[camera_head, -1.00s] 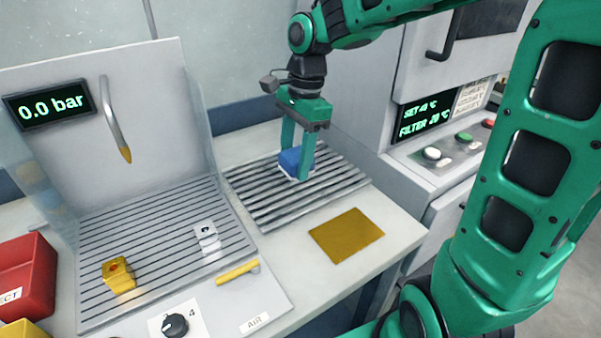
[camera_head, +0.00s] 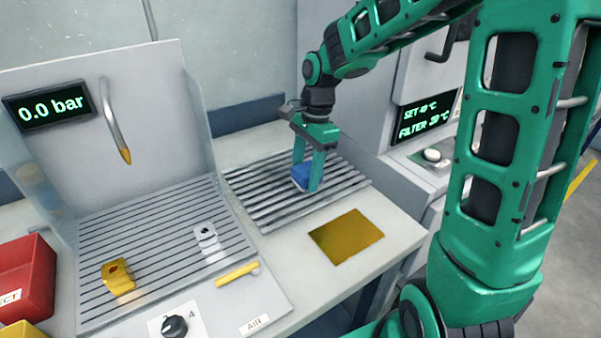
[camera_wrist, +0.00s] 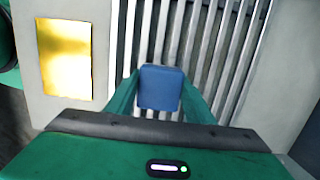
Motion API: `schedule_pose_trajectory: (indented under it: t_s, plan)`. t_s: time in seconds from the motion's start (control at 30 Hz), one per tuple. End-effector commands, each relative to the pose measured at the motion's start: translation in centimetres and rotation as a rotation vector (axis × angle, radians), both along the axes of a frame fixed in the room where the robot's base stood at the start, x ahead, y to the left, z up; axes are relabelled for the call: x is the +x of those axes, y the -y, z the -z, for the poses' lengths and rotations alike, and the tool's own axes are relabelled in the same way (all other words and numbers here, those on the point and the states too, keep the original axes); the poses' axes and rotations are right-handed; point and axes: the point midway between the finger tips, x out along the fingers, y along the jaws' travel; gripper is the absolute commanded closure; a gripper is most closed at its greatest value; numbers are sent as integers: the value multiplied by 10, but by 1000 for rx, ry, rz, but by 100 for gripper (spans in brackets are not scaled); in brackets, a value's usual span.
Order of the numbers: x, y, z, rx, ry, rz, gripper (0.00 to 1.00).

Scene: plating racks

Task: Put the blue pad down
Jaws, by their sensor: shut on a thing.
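The blue pad (camera_head: 302,176) is a small block with a pale underside, held between the fingers of my gripper (camera_head: 309,182). It is at or just above the slatted grey rack (camera_head: 265,205); I cannot tell whether it touches the slats. In the wrist view the blue pad (camera_wrist: 160,88) sits between my two green fingers (camera_wrist: 160,98), with the rack's slats (camera_wrist: 225,60) behind it. The gripper points down and is shut on the pad.
A gold plate (camera_head: 346,236) lies on the table in front of the rack. To the left, a grooved tray (camera_head: 150,255) holds a yellow block (camera_head: 118,278) and a silver block (camera_head: 206,236). A yellow lever (camera_head: 237,274) is near. A red bin (camera_head: 25,275) stands far left.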

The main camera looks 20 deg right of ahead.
Motion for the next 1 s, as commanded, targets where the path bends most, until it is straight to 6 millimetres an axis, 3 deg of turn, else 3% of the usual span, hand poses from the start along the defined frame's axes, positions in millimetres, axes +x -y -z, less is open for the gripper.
schedule_pose_trajectory:
  t_s: [0.13, 0.17, 0.2, 0.23, 0.63, 0.77, 1.0]
  plan:
    - [0, 0, 2, 0, 0, 0, 76]
    - [0, 0, 2, 0, 0, 0, 45]
    - [0, 0, 2, 0, 0, 0, 35]
    - [0, 0, 1, 0, 0, 0, 33]
    - [1, 0, -6, 0, 2, 0, 33]
    - [2, 3, -24, 0, 4, 2, 33]
    - [4, 10, -73, 0, 5, -1, 33]
